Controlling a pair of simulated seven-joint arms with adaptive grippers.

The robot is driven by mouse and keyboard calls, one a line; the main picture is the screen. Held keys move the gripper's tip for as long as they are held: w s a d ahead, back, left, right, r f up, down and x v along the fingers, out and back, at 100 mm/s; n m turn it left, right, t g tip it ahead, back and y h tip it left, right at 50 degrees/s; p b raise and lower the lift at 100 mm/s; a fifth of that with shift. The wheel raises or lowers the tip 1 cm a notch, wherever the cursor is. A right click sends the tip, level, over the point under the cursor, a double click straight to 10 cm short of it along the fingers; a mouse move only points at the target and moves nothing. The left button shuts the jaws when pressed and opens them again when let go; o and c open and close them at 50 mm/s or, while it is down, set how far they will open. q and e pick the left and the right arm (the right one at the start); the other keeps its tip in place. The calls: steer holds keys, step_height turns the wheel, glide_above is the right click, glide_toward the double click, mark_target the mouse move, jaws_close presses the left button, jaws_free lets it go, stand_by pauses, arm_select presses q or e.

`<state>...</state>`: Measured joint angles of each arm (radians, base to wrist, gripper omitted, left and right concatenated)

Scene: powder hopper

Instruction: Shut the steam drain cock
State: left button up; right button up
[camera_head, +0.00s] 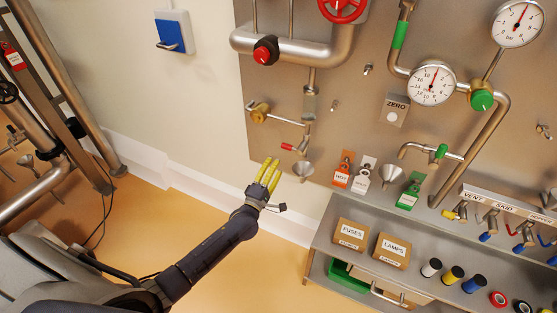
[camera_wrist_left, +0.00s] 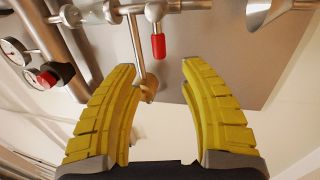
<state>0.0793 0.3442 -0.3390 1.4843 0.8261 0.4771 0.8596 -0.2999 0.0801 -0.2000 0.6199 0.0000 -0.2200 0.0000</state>
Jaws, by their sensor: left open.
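The drain cock has a red-sleeved lever (camera_head: 288,146) low on the steel panel, above a metal funnel (camera_head: 303,169). The lever sticks out to the left, across its short vertical pipe. In the left wrist view the red lever (camera_wrist_left: 158,46) hangs from the pipe at the top, just beyond the fingertips and roughly between them. My left gripper (camera_head: 271,164) is open and empty, with yellow fingers, below and left of the lever in the head view. The fingers also show in the left wrist view (camera_wrist_left: 158,68), apart from the lever. My right gripper is out of view.
A brass valve (camera_head: 260,113) sits up and left of the cock, and a red knob (camera_head: 264,52) above it. A shelf with boxes (camera_head: 351,234) is below right.

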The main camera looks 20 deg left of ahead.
arm_select(q)
steer(key=shift+v, duration=0.8)
